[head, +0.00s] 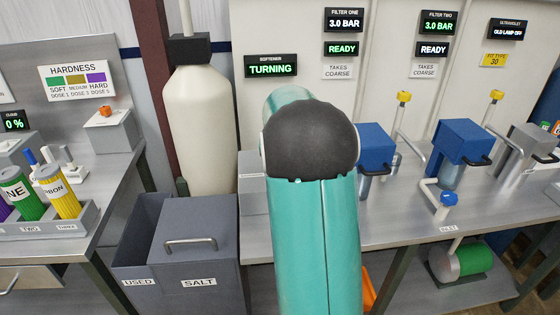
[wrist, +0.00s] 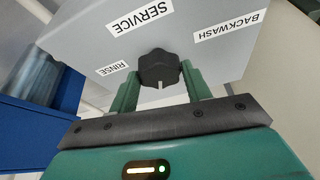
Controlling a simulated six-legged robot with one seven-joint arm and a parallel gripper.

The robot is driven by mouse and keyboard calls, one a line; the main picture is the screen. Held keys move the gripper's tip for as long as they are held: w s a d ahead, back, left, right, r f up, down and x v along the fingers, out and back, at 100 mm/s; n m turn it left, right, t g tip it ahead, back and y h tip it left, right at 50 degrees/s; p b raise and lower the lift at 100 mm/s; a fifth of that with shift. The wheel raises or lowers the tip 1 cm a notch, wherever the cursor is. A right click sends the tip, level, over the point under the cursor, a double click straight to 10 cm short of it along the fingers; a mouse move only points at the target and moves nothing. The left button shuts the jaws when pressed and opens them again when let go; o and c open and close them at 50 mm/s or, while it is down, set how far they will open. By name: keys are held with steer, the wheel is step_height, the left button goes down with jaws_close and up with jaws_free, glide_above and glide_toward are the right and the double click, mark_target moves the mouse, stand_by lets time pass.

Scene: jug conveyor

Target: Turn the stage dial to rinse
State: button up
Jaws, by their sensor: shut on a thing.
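The black stage dial (wrist: 158,66) sits on a light grey panel (wrist: 225,62) in the wrist view. My gripper (wrist: 160,86) has one green finger on each side of the dial and is shut on it. A small white mark shows on the dial's near edge, at the bottom in the picture. Around the dial are the labels SERVICE (wrist: 140,17) above, RINSE (wrist: 112,68) to the left and BACKWASH (wrist: 229,25) to the upper right. In the head view my arm hides the dial and gripper. The softener display (head: 270,66) reads TURNING.
A cream tank (head: 202,130) stands left of my arm, behind the grey SALT bin (head: 195,250). Blue filter housings (head: 463,142) stand on the bench to the right. Both filter displays read READY. A blue object (wrist: 35,125) is at the left in the wrist view.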

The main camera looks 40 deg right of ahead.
steer(key=m, duration=0.1)
steer(key=m+g, duration=0.1)
steer(key=m, duration=0.1)
steer(key=shift+w+a+m+h, duration=0.15)
steer(key=shift+m+h, duration=0.15)
steer(key=shift+h, duration=0.1)
steer(key=m, duration=0.1)
steer(key=m+g, duration=0.1)
steer(key=m, duration=0.1)
steer(key=shift+w+m+g+h, duration=0.1)
steer(key=shift+m+g+h, duration=0.2)
steer(key=m+g, duration=0.2)
steer(key=m, duration=0.4)
steer(key=shift+w, duration=0.1)
steer(key=shift+m+g, duration=0.3)
steer(key=o, duration=1)
